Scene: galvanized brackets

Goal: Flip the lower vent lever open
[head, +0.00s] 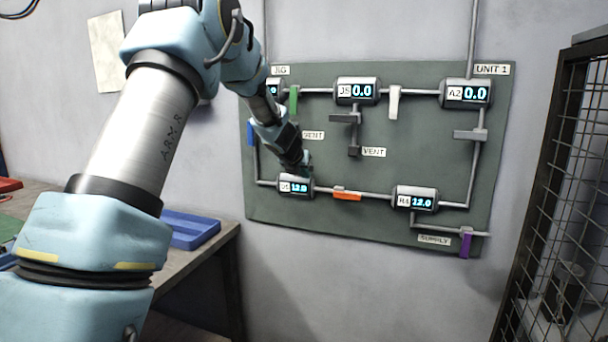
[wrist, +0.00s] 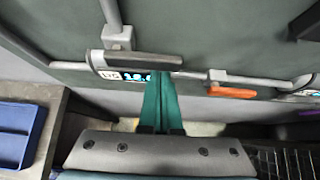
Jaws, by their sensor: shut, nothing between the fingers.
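A grey lever (wrist: 143,60), which I take to be the lower vent lever, lies crosswise over a short stub pipe (wrist: 113,15) above the lower-left gauge in the wrist view. The gauge (head: 295,187) reads 12.0. My gripper (head: 305,168) is shut and empty in front of the panel just above this gauge. In the wrist view its green fingertips (wrist: 162,77) are at the right end of the lever; I cannot tell whether they touch. In the head view my arm hides this lever, beside a VENT label (head: 314,135).
The green panel (head: 420,165) carries another vent lever (head: 345,118), an orange lever (head: 347,196), a white lever (head: 394,102) and a purple lever (head: 466,244). A blue tray (head: 192,229) lies on the bench at left. A mesh cage (head: 560,200) stands at right.

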